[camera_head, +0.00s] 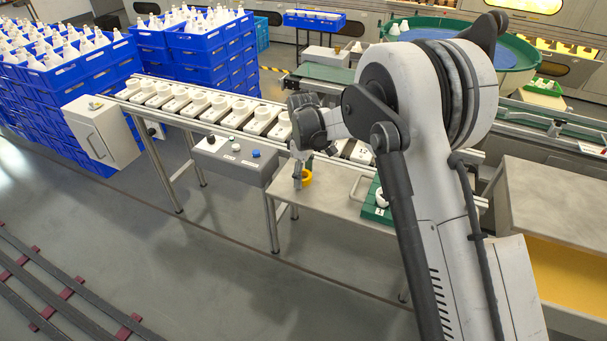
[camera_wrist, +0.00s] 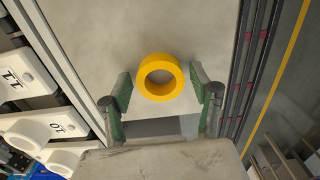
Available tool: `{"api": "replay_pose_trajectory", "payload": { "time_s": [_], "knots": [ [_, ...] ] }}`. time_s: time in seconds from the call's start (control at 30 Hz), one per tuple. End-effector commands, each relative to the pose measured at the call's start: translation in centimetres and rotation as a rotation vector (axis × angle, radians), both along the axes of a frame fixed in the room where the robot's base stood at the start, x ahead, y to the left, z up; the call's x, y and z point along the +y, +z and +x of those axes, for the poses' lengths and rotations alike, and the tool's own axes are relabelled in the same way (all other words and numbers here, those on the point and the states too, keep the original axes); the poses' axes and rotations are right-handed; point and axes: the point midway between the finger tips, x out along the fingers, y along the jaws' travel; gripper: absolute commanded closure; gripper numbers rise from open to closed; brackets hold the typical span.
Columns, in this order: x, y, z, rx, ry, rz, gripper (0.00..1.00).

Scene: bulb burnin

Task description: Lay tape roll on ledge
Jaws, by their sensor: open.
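The yellow tape roll (camera_head: 307,178) lies flat on the grey plate (camera_head: 332,205) in front of the conveyor line. In the wrist view the tape roll (camera_wrist: 143,79) shows its round face and its hole. My gripper (camera_head: 301,172) points down at the roll in the head view. In the wrist view my gripper (camera_wrist: 166,92) is open, with one green-padded finger on each side of the roll and a gap on both sides. The grey plate (camera_wrist: 195,30) spreads out under the roll there. I cannot tell whether this plate is the ledge.
A green block with a white piece (camera_head: 377,205) and a handle stand right of the roll. A grey control box (camera_head: 232,158) with buttons hangs to the left. White numbered sockets (camera_head: 205,103) line the conveyor behind. The plate around the roll is mostly bare.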

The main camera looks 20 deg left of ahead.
Motion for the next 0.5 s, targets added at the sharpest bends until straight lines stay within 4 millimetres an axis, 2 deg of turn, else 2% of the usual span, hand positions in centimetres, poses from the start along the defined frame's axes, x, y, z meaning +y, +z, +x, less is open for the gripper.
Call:
{"api": "replay_pose_trajectory", "payload": {
  "time_s": [0.5],
  "knots": [
    [0.0, 9.4, 0.0, 0.000, 0.000, 0.000, 0.41]
  ]
}}
